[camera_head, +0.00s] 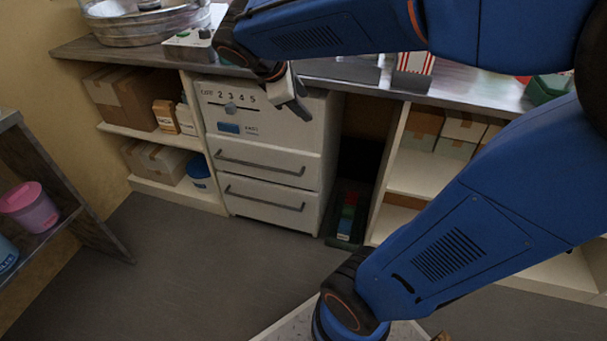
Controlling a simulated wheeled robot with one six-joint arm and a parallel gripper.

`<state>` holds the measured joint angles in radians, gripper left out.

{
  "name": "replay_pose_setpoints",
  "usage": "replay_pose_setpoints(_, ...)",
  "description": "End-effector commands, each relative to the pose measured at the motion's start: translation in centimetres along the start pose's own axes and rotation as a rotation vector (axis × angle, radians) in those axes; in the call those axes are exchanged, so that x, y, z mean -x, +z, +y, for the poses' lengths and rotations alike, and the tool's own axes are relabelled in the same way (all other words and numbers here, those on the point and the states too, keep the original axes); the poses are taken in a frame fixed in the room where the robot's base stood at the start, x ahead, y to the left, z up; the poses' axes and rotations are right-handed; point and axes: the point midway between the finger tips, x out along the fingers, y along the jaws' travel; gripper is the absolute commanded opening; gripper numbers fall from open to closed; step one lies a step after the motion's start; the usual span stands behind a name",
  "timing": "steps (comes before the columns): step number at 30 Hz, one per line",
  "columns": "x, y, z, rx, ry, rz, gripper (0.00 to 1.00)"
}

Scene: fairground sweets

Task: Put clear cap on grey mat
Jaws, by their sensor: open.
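I cannot make out a clear cap for certain. A large see-through bowl (142,24) stands on the counter at the top left, cut off by the picture's edge. I cannot pick out a grey mat for certain; a flat grey thing (345,68) on the counter is partly hidden behind my arm.
The counter (90,48) carries a white control box (193,42), a red-striped carton (413,68) and a green container (545,88). Shelves with boxes (145,100) flank the cabinet. A dark bin (345,215) stands right of it. Pink tub (30,208) at left.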

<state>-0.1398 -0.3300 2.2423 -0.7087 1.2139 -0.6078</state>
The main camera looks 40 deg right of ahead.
Motion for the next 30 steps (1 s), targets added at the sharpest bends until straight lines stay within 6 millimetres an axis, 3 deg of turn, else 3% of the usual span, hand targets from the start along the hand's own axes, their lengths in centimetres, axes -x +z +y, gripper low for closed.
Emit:
replay_pose_setpoints(6, 0.4, 0.8, -7.8, -0.365, -0.132, 0.192, 0.46)
replay_pose_setpoints(15, 1.8, -0.4, -16.4, -0.856, -0.346, 0.416, 0.46)
replay_pose_setpoints(21, 2.6, -1.2, -19.1, -1.048, -0.445, 0.495, 0.46)
replay_pose_setpoints(30, 2.8, -1.5, -19.6, -1.092, -0.47, 0.512, 0.46)
